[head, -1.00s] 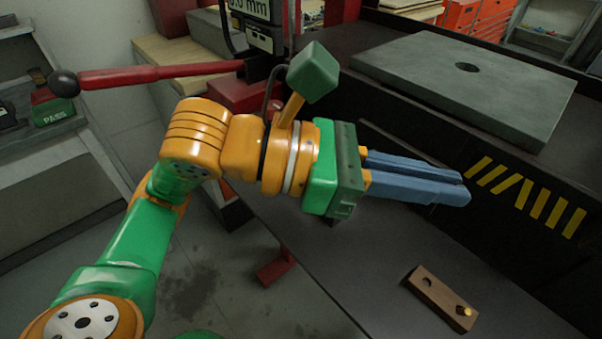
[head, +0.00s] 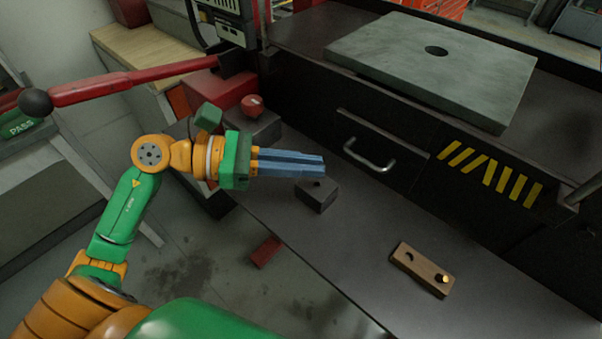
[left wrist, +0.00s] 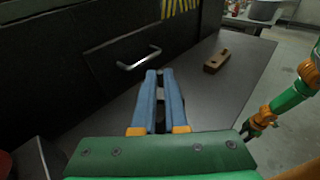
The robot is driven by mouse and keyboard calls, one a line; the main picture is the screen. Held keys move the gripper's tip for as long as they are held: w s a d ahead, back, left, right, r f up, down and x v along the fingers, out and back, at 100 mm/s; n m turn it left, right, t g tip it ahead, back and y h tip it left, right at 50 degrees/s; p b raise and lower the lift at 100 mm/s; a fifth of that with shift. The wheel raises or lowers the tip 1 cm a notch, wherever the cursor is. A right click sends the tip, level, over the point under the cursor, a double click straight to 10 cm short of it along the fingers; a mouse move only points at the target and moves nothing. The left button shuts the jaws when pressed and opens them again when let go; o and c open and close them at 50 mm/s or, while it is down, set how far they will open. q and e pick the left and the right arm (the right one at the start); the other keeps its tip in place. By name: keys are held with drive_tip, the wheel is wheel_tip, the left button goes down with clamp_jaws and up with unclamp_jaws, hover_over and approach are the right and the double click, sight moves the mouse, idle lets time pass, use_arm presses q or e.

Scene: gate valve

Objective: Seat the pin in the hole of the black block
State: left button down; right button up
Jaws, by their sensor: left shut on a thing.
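The black block (head: 316,198) sits on the dark bench top. My left gripper (head: 322,166) has its long blue fingers level, with their tips just above the block. It is shut on a thin thing that the fingers mostly hide, which I take to be the pin; a small dark bit shows between the fingertips and the block top. I cannot tell whether it enters the hole. The left wrist view shows the same fingers (left wrist: 158,76) nearly together. My right gripper (left wrist: 250,128) is at the right of the left wrist view, too small to read.
A wooden holder (head: 422,268) with one brass pin (head: 442,279) and an empty hole lies to the right on the bench. A drawer handle (head: 369,156) juts out behind. A red-topped block (head: 252,106) and red lever (head: 130,82) stand left. Bench around the holder is clear.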

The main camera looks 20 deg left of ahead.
sight(301, 185)
use_arm(q)
drive_tip(key=f, duration=0.1)
drive_tip(key=f+p, duration=0.1)
drive_tip(key=f, duration=0.1)
drive_tip(key=shift+a+f, duration=0.3)
drive_tip(key=shift+f, duration=0.1)
drive_tip(key=shift+f, duration=0.1)
